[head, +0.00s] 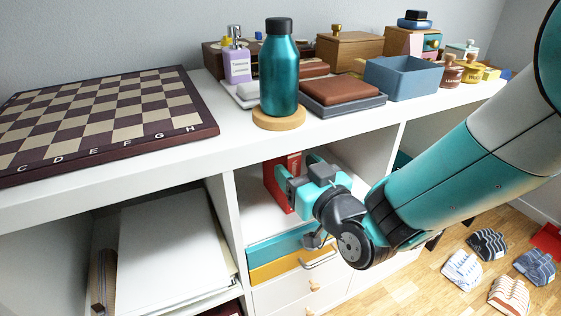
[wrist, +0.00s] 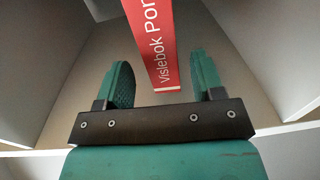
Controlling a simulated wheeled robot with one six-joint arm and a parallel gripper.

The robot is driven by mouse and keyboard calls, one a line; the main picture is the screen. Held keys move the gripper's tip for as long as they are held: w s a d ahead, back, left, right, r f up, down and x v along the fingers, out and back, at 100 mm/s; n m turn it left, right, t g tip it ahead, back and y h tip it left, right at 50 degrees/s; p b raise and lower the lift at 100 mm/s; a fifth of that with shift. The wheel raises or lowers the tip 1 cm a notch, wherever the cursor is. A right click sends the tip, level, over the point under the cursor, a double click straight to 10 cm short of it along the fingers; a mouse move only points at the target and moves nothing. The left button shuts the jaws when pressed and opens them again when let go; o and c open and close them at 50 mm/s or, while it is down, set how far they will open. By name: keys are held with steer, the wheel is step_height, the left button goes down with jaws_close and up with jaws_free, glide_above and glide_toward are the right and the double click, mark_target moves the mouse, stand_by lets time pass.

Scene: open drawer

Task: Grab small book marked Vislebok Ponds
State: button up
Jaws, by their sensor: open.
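The red book marked "Vislebok Pon..." (wrist: 156,45) stands upright in the cubby in the wrist view, its lettered spine facing me. The rest of its title is cut off by the top edge. In the head view the red book (head: 271,184) shows behind my gripper, which hides part of it. My gripper (head: 294,178) reaches into the cubby. In the wrist view my gripper (wrist: 163,80) is open, with one green finger on each side of the book's lower end. Gaps show between the fingers and the book, and nothing is held.
The white cubby walls (head: 236,205) and shelf top surround my gripper. Above stand a teal bottle (head: 280,70), a chessboard (head: 100,115) and a blue bin (head: 402,80). Below is an open drawer (head: 275,268). Striped slippers (head: 462,270) lie on the floor.

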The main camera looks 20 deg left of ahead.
steer(key=x, duration=0.4)
steer(key=shift+w+a+f+b, duration=0.1)
steer(key=shift+a+b, duration=0.2)
steer(key=shift+a, duration=0.05)
steer(key=c, duration=1.1)
jaws_close()
steer(key=shift+r, duration=0.25)
